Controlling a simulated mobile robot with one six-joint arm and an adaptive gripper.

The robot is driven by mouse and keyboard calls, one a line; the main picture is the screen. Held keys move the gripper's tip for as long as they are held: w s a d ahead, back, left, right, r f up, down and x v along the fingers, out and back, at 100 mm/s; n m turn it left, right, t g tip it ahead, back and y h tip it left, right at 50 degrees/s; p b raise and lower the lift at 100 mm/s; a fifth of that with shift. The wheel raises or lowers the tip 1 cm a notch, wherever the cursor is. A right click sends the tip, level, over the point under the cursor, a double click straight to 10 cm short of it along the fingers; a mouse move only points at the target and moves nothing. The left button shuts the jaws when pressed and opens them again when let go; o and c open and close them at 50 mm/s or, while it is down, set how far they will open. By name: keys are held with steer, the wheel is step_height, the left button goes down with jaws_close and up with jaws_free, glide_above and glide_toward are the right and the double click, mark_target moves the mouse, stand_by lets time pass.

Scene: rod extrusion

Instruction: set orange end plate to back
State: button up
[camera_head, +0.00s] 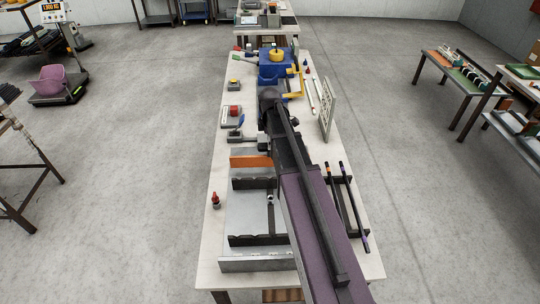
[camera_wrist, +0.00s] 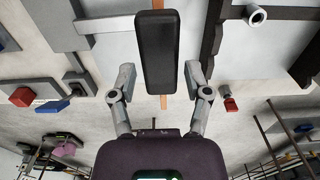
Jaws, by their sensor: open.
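The orange end plate (camera_head: 251,161) stands upright across the back part of the grey metal fixture (camera_head: 245,205) in the head view. In the wrist view it shows as a thin orange strip (camera_wrist: 163,102), seen edge-on behind a dark elongated block (camera_wrist: 156,52). My gripper (camera_wrist: 160,92) is open, one finger on each side of the block and strip, with gaps visible at both sides.
A rack with dark rods (camera_head: 345,205) lies right of my arm. A blue machine (camera_head: 274,68) stands at the back.

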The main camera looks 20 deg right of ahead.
steer(key=shift+f+b, duration=2.25)
steer(key=shift+f, duration=0.35)
